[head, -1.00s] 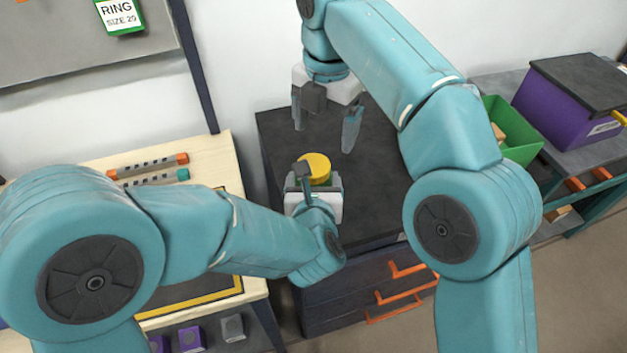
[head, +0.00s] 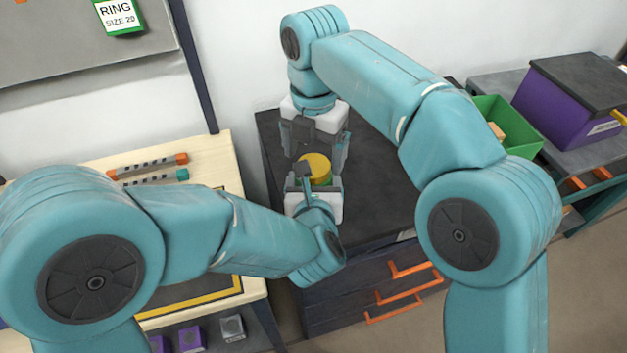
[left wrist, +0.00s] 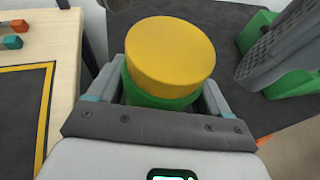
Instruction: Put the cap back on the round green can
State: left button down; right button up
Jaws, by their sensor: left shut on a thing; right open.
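The round green can (left wrist: 150,98) is between the fingers of my left gripper (left wrist: 162,100), which is shut on it. In the head view my left gripper (head: 314,186) and the can are over the dark cabinet top. The yellow cap (left wrist: 170,52) is on top of the can and covers its upper end; I cannot tell how firmly it sits. The cap (head: 316,167) also shows in the head view. My right gripper (head: 316,154) is open, pointing down, with its fingers on either side of the cap. One of its fingers (left wrist: 285,45) shows at the upper right of the left wrist view.
The dark cabinet top (head: 385,185) has free room right of the can. A green bin (head: 510,128) and a purple box (head: 570,100) stand at the right. A wooden table (head: 205,155) with two striped rods (head: 148,166) is at the left.

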jog(key=shift+f, duration=1.25)
jog(key=c, duration=1.1)
jog(key=m, duration=0.3)
